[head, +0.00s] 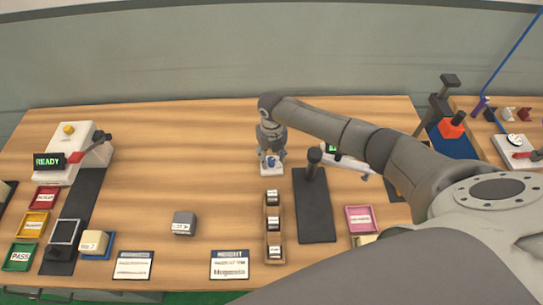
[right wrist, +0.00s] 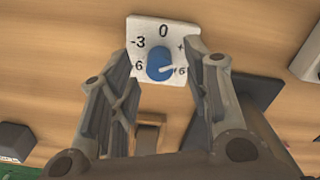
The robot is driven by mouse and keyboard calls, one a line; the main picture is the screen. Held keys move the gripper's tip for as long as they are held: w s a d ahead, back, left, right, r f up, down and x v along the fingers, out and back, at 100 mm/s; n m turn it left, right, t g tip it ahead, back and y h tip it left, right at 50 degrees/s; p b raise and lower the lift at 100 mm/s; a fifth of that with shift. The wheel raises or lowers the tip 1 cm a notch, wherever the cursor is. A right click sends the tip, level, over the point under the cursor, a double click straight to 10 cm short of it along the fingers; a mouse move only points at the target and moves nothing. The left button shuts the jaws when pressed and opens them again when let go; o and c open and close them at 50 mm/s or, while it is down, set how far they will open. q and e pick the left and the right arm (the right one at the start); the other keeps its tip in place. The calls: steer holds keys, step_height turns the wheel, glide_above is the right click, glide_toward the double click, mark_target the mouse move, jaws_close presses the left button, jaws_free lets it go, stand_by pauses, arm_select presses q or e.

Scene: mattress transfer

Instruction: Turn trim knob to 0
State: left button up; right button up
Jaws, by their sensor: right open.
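The trim knob (right wrist: 160,64) is a blue round knob on a white dial plate (right wrist: 165,27) with black marks: 0 at the top, -3 and a 6 on the left, and a plus mark and a 6 on the right. Its light pointer line is turned to the right, toward the right-hand 6. In the head view the knob (head: 271,162) is under my right gripper (head: 271,153). In the right wrist view my right gripper (right wrist: 166,72) is open, with one finger on each side of the knob. I cannot tell whether either touches it. My left gripper is not seen.
A wooden rack (head: 266,225) with several labelled blocks stands just in front of the dial. A dark mat (head: 315,215) with a black post lies to its right. A grey block (head: 184,223) and a READY device (head: 70,150) are left.

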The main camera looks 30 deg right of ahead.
steer(key=shift+f, duration=0.85)
jaws_close()
